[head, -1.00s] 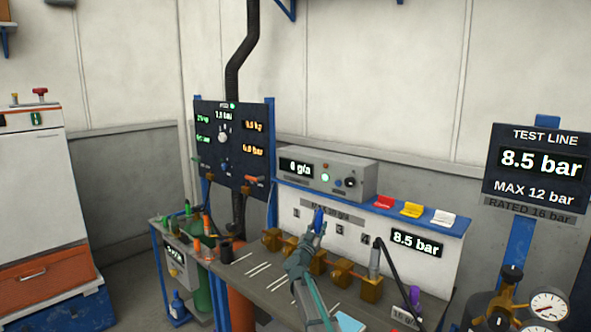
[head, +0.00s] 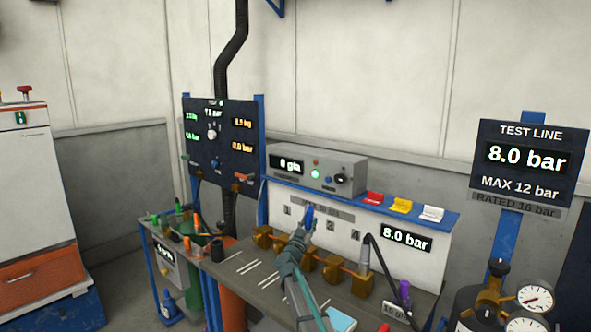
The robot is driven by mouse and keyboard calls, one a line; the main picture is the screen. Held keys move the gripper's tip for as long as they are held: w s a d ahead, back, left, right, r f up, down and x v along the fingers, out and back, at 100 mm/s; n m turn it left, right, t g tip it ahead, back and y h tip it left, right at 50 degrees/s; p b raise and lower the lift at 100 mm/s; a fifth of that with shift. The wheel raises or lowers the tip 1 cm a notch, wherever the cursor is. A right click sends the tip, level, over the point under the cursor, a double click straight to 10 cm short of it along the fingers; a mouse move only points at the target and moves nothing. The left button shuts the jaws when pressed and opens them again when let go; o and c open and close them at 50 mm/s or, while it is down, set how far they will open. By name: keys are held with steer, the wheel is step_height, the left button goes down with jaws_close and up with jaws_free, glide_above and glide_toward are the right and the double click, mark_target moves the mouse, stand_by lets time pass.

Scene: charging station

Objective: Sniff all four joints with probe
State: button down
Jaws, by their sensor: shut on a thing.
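Several brass joint blocks stand in a row on the bench along a pipe, among them one at the left end (head: 263,237) and one at the right end (head: 362,286). Number labels show on the white panel (head: 345,213) behind them. My gripper (head: 306,226) is shut on a blue item (head: 309,214), in front of the panel and above the middle of the row. My arm hides part of the row and the item's lower part. A grey cylindrical piece with a black hose (head: 364,258) stands upright at the right end block. I cannot tell which of these is the probe.
A leak meter (head: 317,169) on the panel top reads 0. Red, yellow and white cards (head: 401,205) lie beside it. White sticks (head: 250,267) lie on the bench. A pressure display (head: 406,237) reads 8.0 bar. Gauges and a cylinder (head: 510,300) stand at the right.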

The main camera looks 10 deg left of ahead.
mark_target(309, 215)
steer(key=shift+r, duration=0.15)
steer(key=shift+s+d+r+p, duration=0.15)
steer(key=shift+s+r+p, duration=0.85)
steer(key=shift+r+p, duration=0.2)
steer(key=shift+s+d+r+p, duration=0.1)
steer(key=shift+s+r+p, duration=0.95)
steer(key=shift+r, duration=0.2)
steer(key=shift+w+f, duration=0.1)
